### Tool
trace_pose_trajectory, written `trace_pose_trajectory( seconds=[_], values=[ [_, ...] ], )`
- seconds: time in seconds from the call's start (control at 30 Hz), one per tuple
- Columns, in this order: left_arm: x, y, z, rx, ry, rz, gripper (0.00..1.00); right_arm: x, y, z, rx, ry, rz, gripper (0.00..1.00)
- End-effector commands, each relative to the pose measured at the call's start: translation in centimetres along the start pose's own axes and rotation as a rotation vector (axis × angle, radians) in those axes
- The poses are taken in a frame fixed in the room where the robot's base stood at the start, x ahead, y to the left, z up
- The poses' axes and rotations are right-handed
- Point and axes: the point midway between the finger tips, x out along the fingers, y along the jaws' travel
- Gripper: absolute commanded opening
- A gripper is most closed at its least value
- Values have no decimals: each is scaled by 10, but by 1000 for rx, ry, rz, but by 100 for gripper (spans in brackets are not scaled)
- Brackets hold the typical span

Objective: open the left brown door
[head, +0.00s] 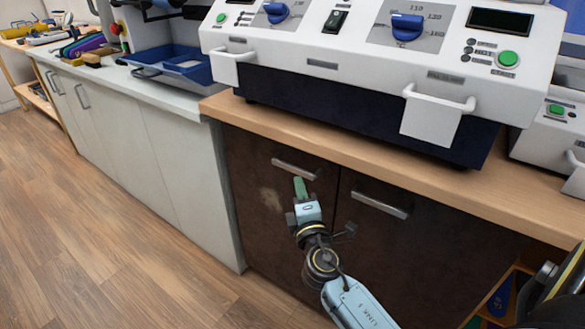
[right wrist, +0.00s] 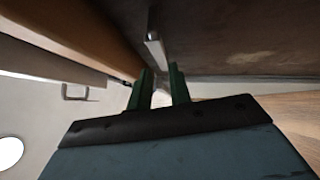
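The left brown door (head: 258,215) is closed in the lower cabinet, with a metal bar handle (head: 295,169) near its top edge. My right gripper (head: 300,182) is at this door, with its green fingertips just below the handle in the head view. In the right wrist view the two green fingers (right wrist: 160,80) stand apart, and the handle (right wrist: 155,50) reaches down to the gap between their tips. I see no clear contact with it. The brown door face (right wrist: 225,35) fills the upper right there. My left gripper is not in view.
The right brown door (head: 415,240) with its own handle (head: 380,205) is closed beside it. A wooden counter (head: 290,122) overhangs both doors and carries a white machine (head: 330,60). White cabinets (head: 150,145) stand left. The wood floor (head: 100,240) is clear.

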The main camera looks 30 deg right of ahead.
Motion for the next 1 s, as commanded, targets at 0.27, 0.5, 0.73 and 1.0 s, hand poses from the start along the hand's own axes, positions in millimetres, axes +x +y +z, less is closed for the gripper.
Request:
trace_pose_trajectory(
  seconds=[0.27,0.5,0.73,1.0],
  values=[
    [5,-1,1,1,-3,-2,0,55,0,0,0,0,1,20],
    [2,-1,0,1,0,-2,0,76,-1,0,1,1,-1,20],
    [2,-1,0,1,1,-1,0,77,-1,0,1,1,-2,20],
    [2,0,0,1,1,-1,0,77,-1,0,1,1,-2,0]
  ],
)
